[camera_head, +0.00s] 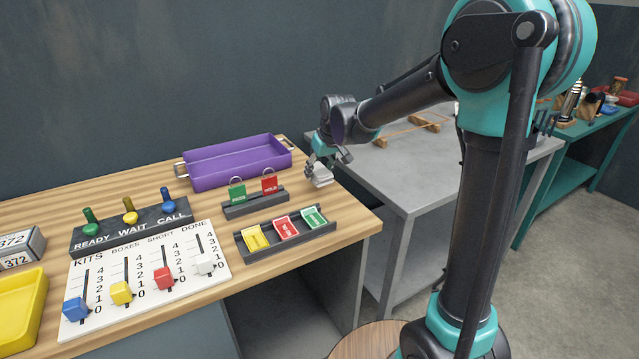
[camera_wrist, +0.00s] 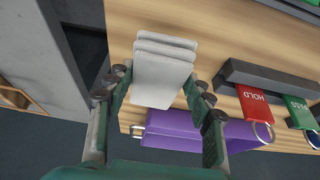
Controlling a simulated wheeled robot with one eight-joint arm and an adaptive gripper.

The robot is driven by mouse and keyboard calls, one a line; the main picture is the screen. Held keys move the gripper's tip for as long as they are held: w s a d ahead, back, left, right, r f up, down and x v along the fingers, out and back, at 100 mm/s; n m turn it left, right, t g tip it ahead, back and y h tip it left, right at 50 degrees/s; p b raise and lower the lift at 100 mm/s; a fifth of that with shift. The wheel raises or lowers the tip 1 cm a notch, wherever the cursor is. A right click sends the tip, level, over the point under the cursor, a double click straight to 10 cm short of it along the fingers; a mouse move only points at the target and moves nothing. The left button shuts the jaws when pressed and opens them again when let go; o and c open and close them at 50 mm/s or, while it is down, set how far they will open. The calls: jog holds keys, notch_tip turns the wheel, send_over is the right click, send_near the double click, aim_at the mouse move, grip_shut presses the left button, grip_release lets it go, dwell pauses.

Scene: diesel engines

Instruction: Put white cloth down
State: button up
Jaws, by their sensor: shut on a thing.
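The white cloth (camera_head: 322,181) is a folded, layered pad at the right end of the wooden table (camera_head: 345,222). It also shows in the wrist view (camera_wrist: 160,82), upper centre, between the two fingers. My gripper (camera_head: 324,170) is shut on the cloth, with a finger on each side of it; it also shows in the wrist view (camera_wrist: 158,88). The cloth is at or just above the wood near the right edge. I cannot tell whether it touches the table.
A purple tray (camera_head: 238,177) stands behind left of the cloth. A dark rack with green and red tags (camera_head: 255,207) and a card holder (camera_head: 288,245) lie nearby. A grey metal table (camera_head: 432,178) stands right, across a gap. Bare wood surrounds the cloth.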

jog(key=shift+f, duration=2.2)
jog(key=shift+f, duration=0.1)
jog(key=o, duration=1.3)
jog(key=shift+c, duration=0.2)
jog(key=v, duration=1.2)
jog(key=s+d+f+m, duration=0.1)
jog(key=s+d+f, duration=0.1)
jog(key=d, duration=0.2)
jog(key=s+d+f+m, duration=0.1)
jog(key=s+d+f, duration=0.1)
jog(key=s+d, duration=0.1)
jog(key=s+d+f+m+h, duration=0.1)
jog(key=s+d+f, duration=0.1)
jog(key=d, duration=0.3)
jog(key=shift+s+d+f, duration=0.1)
jog(key=shift+s+f, duration=0.25)
jog(key=shift+f, duration=0.2)
jog(key=s+d+f+m, duration=0.2)
jog(key=s+d+f, duration=0.3)
jog(key=s, duration=0.2)
jog(key=s+d+f+m+h, duration=0.1)
jog(key=s+d+f, duration=0.4)
jog(key=s, duration=0.3)
jog(key=shift+d+f+m+h, duration=0.3)
jog(key=shift+d+f+m, duration=0.05)
jog(key=shift+m, duration=0.05)
